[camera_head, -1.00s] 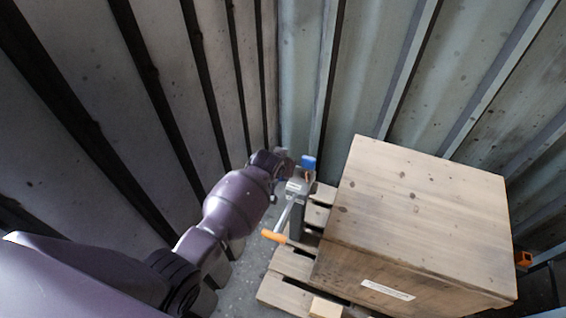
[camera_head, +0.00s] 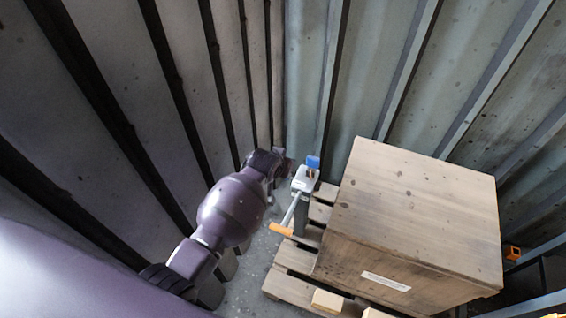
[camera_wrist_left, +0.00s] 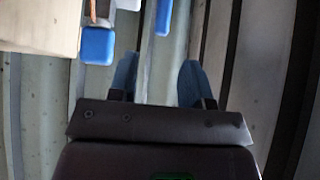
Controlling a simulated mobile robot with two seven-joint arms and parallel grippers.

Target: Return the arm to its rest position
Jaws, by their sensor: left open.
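My left arm (camera_head: 232,210) comes in from the lower left in the head view and stretches along the dark ribbed wall. Its gripper end (camera_head: 280,162) is small there, just left of a grey post with a lever, orange handle (camera_head: 281,229) and blue top piece (camera_head: 313,162). In the left wrist view my left gripper (camera_wrist_left: 157,78) has its two blue-grey fingers apart, with nothing between them. A blue block (camera_wrist_left: 97,45) and a blue bar (camera_wrist_left: 163,17) lie beyond the fingertips, apart from them. My right gripper is in neither view.
A large wooden crate (camera_head: 415,215) with a white label stands on a pallet (camera_head: 290,258) to the right. Ribbed metal walls (camera_head: 385,70) close in behind and at left. An orange item (camera_head: 513,253) is at the far right. Grey floor shows between arm and pallet.

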